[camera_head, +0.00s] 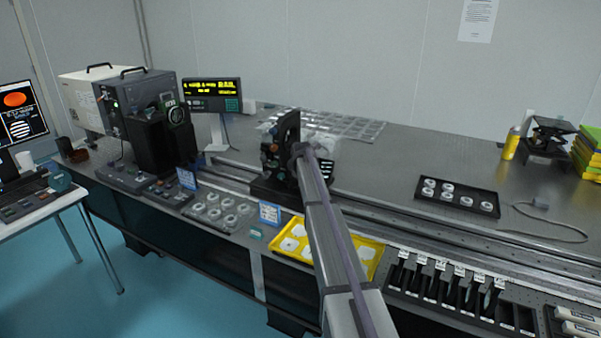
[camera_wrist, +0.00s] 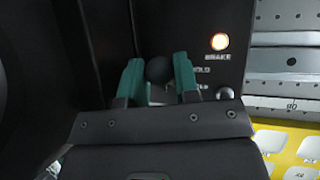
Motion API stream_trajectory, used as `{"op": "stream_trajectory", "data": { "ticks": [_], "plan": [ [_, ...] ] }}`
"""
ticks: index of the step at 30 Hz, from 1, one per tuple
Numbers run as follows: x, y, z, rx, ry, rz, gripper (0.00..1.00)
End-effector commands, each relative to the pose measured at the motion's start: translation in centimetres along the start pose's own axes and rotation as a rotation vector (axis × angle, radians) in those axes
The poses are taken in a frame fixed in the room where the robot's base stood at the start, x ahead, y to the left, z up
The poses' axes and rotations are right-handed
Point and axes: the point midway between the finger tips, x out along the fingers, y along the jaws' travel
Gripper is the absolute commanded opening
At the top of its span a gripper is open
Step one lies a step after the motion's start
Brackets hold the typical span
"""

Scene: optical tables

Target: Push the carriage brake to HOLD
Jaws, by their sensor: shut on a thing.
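The carriage (camera_head: 286,133) is a dark upright unit on the rail of the optical table, in the middle of the head view. The brake lever's round black knob (camera_wrist: 157,71) sits between the teal fingertips of my gripper (camera_wrist: 158,62). My gripper is shut on the knob. The lever below the knob is mostly hidden by my gripper, so its exact position cannot be told. In the head view my arm hides the gripper's contact.
A yellow tray (camera_head: 376,247) with white pieces lies in front of the carriage. A slotted rack (camera_head: 470,313) is at the front right, and a black tray of rings (camera_head: 427,195) lies behind the rail. A small silver knob (camera_wrist: 225,93) is right of my fingers.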

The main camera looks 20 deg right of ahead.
Motion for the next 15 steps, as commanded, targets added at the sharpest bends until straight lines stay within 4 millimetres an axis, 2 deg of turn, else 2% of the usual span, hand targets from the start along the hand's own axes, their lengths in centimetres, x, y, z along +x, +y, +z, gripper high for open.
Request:
{"op": "stream_trajectory", "data": {
  "ticks": [15],
  "plan": [
    [0.16,-0.11,0.2,0.01,0.037,-0.004,0.05]
  ]
}}
